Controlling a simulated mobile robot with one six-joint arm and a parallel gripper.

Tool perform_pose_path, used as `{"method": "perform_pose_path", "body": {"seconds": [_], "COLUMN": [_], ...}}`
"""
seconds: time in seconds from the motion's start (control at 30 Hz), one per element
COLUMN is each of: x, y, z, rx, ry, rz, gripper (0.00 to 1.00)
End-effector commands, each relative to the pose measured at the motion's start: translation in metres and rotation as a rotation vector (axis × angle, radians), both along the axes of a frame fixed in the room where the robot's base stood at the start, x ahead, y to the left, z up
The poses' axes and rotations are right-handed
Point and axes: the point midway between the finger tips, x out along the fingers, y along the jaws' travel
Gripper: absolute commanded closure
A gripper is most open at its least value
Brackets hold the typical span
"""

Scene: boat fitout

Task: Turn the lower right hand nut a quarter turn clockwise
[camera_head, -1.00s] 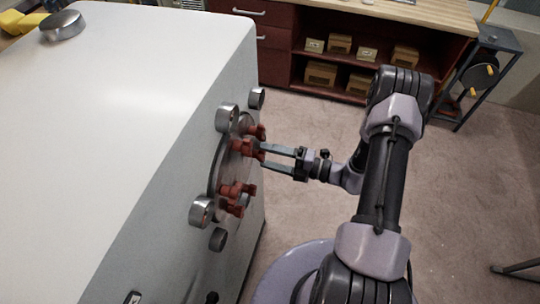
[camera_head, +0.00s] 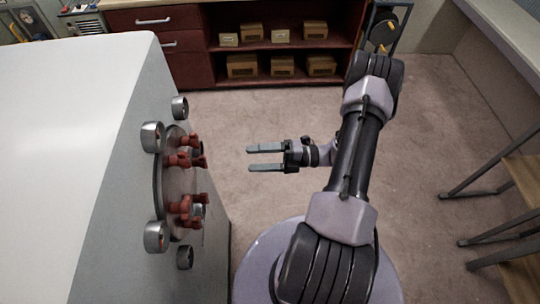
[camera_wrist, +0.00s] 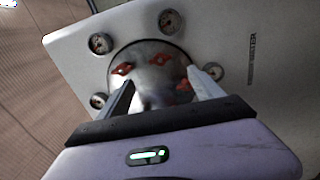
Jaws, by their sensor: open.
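Several red winged nuts sit on a round metal cover plate (camera_head: 174,188) on the side of a white tank (camera_head: 105,170). In the head view they form a far group (camera_head: 184,159) and a near group (camera_head: 182,207). The wrist view shows red nuts at the left (camera_wrist: 122,69), middle (camera_wrist: 166,57) and right (camera_wrist: 184,85) of the plate; my fingers may hide others. I cannot tell which one is the lower right-hand nut. My gripper (camera_head: 250,159) is open and empty, pointing at the plate, with a clear gap between its fingertips and the nuts.
Round gauges (camera_head: 153,137) (camera_head: 156,236) stick out of the tank around the plate. A red cabinet (camera_head: 190,70) with boxes on its shelves stands at the back. A bench with dark legs (camera_head: 500,215) is at the right. The floor around my gripper is clear.

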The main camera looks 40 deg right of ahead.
Motion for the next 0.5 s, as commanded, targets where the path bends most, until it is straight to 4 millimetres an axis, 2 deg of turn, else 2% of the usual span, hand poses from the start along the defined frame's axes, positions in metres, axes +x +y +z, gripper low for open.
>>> {"method": "perform_pose_path", "body": {"seconds": [0.1,0.2,0.5], "x": [-0.014,-0.021,-0.024], "y": [-0.021,-0.03,-0.033], "z": [0.0,0.0,0.0], "rx": [-0.001,-0.001,0.0], "ry": [-0.001,-0.001,0.0], "rz": [-0.003,-0.001,0.001], "gripper": [0.24,0.24,0.24]}}
